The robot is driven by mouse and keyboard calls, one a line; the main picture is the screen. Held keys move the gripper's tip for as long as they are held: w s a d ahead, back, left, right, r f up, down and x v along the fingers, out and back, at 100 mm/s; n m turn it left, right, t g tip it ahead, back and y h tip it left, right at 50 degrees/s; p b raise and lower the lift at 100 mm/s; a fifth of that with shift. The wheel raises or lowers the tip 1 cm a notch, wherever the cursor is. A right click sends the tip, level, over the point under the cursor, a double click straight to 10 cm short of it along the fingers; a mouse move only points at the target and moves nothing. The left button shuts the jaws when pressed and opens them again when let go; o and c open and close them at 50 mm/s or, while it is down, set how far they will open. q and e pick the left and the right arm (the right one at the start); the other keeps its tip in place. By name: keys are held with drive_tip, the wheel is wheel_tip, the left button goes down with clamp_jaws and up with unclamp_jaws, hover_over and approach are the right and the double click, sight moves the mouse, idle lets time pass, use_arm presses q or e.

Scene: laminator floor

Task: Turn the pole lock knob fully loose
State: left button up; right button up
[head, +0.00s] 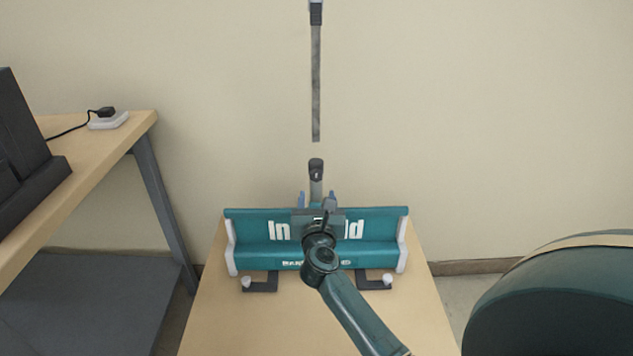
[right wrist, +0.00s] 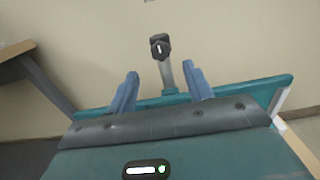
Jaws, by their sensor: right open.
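The dark pole lock knob (head: 316,165) tops a short grey pole piece (head: 316,186) behind the teal stand (head: 380,224). In the right wrist view the knob (right wrist: 159,46) is dark with a small white mark, on the grey pole (right wrist: 166,76). My right gripper (head: 317,198) is open, its two blue fingers apart. In the right wrist view the gripper (right wrist: 160,72) points at the knob, which shows between and beyond the fingertips, apart from them. The gripper hides the middle of the stand. My left gripper is not in view.
A grey upper pole (head: 316,85) hangs above, with a visible gap over the knob. The stand sits on a wooden table (head: 215,320) with white-capped feet. A bench (head: 95,165) is at left, a large dark-teal rounded object (head: 560,300) at lower right. The wall is behind.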

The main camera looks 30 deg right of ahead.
sight(316, 177)
drive_tip(key=b+x, duration=0.1)
drive_tip(key=x, duration=0.7)
drive_tip(key=shift+w, duration=0.1)
drive_tip(key=c, duration=0.9)
